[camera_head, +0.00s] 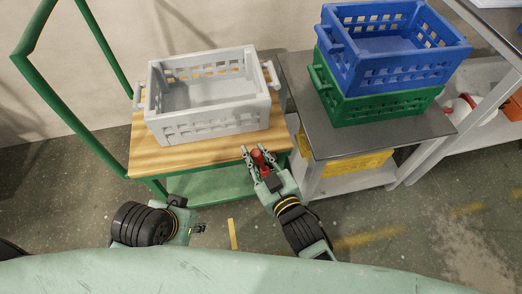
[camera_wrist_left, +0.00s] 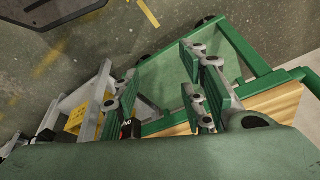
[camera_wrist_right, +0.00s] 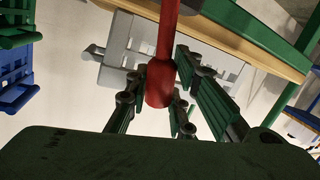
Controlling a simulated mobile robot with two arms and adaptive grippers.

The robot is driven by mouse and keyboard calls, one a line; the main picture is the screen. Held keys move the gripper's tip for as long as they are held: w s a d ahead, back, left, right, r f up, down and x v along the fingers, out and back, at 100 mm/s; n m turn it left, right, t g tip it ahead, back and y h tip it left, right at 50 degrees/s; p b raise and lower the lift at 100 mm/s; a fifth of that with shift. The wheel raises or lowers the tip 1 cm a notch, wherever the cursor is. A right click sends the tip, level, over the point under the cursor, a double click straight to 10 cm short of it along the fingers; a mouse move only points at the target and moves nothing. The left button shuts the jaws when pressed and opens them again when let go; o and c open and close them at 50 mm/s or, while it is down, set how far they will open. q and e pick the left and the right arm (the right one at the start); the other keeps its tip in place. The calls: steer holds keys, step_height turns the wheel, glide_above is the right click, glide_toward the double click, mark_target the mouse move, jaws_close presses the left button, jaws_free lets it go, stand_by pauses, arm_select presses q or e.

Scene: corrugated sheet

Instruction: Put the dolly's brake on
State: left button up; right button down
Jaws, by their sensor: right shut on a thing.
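The dolly has a green frame with a tall handle (camera_head: 60,95) and a wooden deck (camera_head: 150,155). A red lever (camera_head: 258,158) is at the deck's front right edge; it also shows in the right wrist view (camera_wrist_right: 160,80). My right gripper (camera_head: 256,158) is at this lever with its fingers on either side of the red grip, shut on it. My left gripper (camera_head: 203,228) is low in front of the dolly. In the left wrist view its fingers (camera_wrist_left: 165,90) are apart with nothing held between them.
A light grey crate (camera_head: 205,125) stands on the dolly's deck. To the right, a grey-topped table (camera_head: 390,135) bears a blue crate (camera_head: 390,75) stacked on a green crate (camera_head: 375,108). A yellow crate (camera_head: 350,165) is on its lower shelf. The floor in front is open.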

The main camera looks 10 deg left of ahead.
steer(key=shift+s+a+f+n+h+p, duration=0.1)
steer(key=shift+s+a+n+h+p, duration=0.15)
steer(key=shift+a+n+p, duration=0.35)
arm_select(q)
steer(key=x, duration=0.6)
steer(key=shift+s, duration=0.2)
arm_select(e)
steer(key=shift+a+f, duration=0.1)
steer(key=shift+f, duration=0.05)
arm_select(q)
steer(key=shift+d+f, duration=0.15)
arm_select(e)
steer(key=c, duration=1.5)
jaws_free()
steer(key=v, duration=1.2)
